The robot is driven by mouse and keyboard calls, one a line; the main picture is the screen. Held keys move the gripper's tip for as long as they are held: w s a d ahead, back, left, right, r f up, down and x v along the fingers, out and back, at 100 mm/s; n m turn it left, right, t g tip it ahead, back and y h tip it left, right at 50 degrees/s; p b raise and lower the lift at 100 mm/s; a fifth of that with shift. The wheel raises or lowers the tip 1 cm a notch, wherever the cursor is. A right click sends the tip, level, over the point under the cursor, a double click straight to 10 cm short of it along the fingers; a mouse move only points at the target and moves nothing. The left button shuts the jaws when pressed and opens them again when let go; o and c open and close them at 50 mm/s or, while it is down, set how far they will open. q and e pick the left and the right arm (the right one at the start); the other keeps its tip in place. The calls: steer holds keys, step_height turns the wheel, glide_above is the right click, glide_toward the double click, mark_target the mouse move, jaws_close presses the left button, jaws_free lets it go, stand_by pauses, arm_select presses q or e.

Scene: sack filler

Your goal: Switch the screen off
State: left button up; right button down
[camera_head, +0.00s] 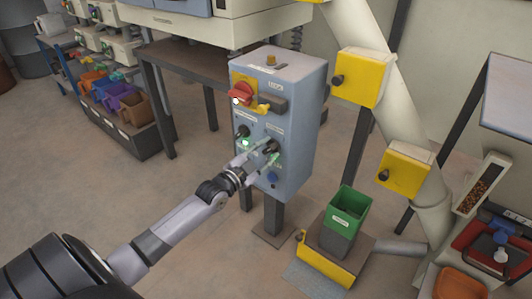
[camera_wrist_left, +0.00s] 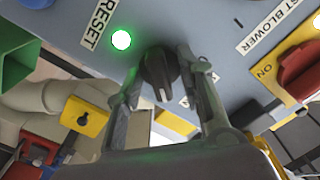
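A grey-blue control box (camera_head: 291,105) stands on a post in the head view. My left gripper (camera_head: 265,152) is at its front face, around a black rotary knob (camera_head: 271,146). In the left wrist view, the fingers of the gripper (camera_wrist_left: 163,70) are spread on either side of the black knob (camera_wrist_left: 158,72). I cannot tell whether they touch it. A lit green lamp (camera_wrist_left: 121,40) is beside the knob, near a RESET label (camera_wrist_left: 100,27). The label by the knob is mostly hidden by a finger. My right gripper is not in view.
The box also carries a red switch on yellow (camera_head: 241,91), another black knob (camera_head: 243,131) and a blue button (camera_head: 273,177). Yellow boxes (camera_head: 361,77) sit on a pipe to the right. A green bin (camera_head: 348,211) stands below. Floor is clear at left.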

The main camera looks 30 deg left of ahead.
arm_select(q)
steer(key=shift+c, duration=0.6)
jaws_close()
